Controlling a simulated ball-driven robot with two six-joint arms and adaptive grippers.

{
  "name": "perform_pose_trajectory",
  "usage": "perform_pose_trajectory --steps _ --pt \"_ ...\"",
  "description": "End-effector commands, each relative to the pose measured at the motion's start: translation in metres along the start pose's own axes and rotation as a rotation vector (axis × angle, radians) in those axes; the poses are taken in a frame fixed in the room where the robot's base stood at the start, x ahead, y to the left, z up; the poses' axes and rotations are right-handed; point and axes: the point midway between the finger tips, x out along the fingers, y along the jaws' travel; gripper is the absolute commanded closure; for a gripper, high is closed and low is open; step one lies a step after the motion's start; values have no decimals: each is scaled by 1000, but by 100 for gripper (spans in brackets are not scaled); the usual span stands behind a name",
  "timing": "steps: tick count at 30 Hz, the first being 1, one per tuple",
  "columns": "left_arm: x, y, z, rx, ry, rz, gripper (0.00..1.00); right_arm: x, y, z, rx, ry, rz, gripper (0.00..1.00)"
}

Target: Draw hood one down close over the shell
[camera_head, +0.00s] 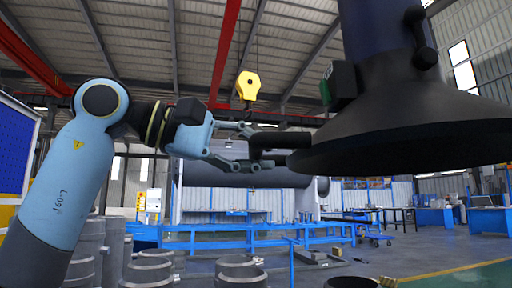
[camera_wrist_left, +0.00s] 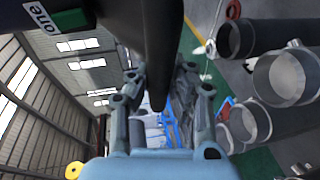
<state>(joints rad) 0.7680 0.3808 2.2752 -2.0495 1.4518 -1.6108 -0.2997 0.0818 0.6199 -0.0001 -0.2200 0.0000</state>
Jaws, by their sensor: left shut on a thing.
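Hood one (camera_head: 415,120) is a big black cone with a wide round rim, hanging at the upper right of the head view. A black handle bar (camera_head: 285,140) sticks out leftward from the hood. My left gripper (camera_head: 252,148) is shut on this handle; the bar (camera_wrist_left: 157,65) runs between its fingers in the wrist view. My right gripper is out of view.
A yellow crane hook (camera_head: 248,86) hangs behind my left arm. Grey open-topped cylinders (camera_head: 240,270) stand at the lower left. A blue rail frame (camera_head: 250,236) crosses the middle. Blue desks (camera_head: 435,215) stand at the right, with open floor before them.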

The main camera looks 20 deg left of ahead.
Motion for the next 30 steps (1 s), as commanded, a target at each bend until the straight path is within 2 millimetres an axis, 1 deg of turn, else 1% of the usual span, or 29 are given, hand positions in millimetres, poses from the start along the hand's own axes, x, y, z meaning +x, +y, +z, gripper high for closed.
perform_pose_trajectory --steps 1,3,6,11,21,22,28,30 --pt "6 -28 1 -4 -2 -8 100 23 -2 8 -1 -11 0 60" --pt "9 -43 2 -3 -2 -7 100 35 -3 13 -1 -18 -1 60" --pt "11 -57 4 -3 -2 -6 100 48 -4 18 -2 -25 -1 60" --pt "12 -65 5 -2 -1 -4 100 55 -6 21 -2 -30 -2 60" --pt "11 -63 5 1 -1 -1 100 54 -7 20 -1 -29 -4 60" --pt "11 -63 5 1 -1 0 82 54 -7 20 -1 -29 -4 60" --pt "11 -63 5 1 0 0 56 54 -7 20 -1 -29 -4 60" --pt "11 -63 5 1 0 1 56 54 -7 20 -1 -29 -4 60"
